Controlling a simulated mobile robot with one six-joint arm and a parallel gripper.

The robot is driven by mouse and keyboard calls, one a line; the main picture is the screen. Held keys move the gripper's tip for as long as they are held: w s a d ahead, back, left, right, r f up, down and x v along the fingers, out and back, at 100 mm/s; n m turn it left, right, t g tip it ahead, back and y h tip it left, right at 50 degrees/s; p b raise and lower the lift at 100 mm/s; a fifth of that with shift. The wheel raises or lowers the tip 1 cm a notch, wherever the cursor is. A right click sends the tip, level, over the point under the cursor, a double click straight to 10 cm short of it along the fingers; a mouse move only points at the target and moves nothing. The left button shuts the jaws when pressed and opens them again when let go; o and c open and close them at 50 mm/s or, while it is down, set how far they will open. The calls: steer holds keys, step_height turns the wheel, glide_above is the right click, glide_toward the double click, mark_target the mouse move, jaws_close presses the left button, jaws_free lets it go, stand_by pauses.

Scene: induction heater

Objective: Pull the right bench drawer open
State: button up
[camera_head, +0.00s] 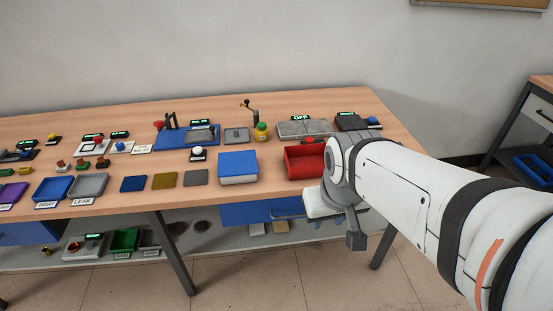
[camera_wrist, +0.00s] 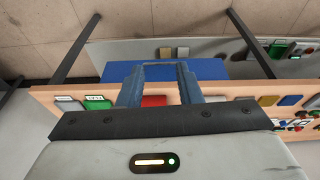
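The right bench drawer (camera_head: 243,213) has a blue front under the tabletop in the head view and appears shut. Its thin bar handle (camera_head: 288,216) shows partly left of my gripper. My wrist and arm hide the drawer's right part. In the wrist view, which is turned upside down, the blue drawer (camera_wrist: 215,69) lies just beyond my gripper (camera_wrist: 161,70). The two fingers are apart, with the handle (camera_wrist: 160,65) seen between or just past their tips. I cannot tell whether they touch it.
The wooden bench top (camera_head: 230,115) carries a red bin (camera_head: 303,161), a blue box (camera_head: 237,168) and several trays and devices. A lower shelf (camera_head: 220,248) holds small bins. Bench legs (camera_head: 172,255) stand on either side of the drawer. Tiled floor in front is clear.

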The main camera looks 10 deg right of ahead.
steer(key=w+d+f+n+t+h+b, duration=0.1)
steer(key=w+d+f+n+t+b, duration=0.2)
steer(key=w+f, duration=0.45)
steer(key=w+d+f+n+t+b, duration=0.2)
steer(key=w+d+f+n+b, duration=0.2)
steer(key=w+f+n+b, duration=0.25)
steer(key=n+t+y+b, duration=0.2)
steer(key=n+t+b, duration=0.1)
steer(key=n+b, duration=0.15)
glide_toward(294, 215)
steer(key=d+r, duration=0.2)
steer(key=d, duration=0.4)
steer(key=w+a+f+n+t+y+b, duration=0.2)
steer(key=a+f+n+t+y+b, duration=0.25)
steer(key=f+n+b, duration=0.2)
steer(key=shift+n+g+y, duration=0.35)
steer(key=shift+g+y, duration=0.1)
steer(key=x, duration=0.7)
steer(key=shift+d+f+b, duration=0.25)
steer(key=shift+b, duration=0.1)
steer(key=shift+c, duration=0.5)
jaws_close()
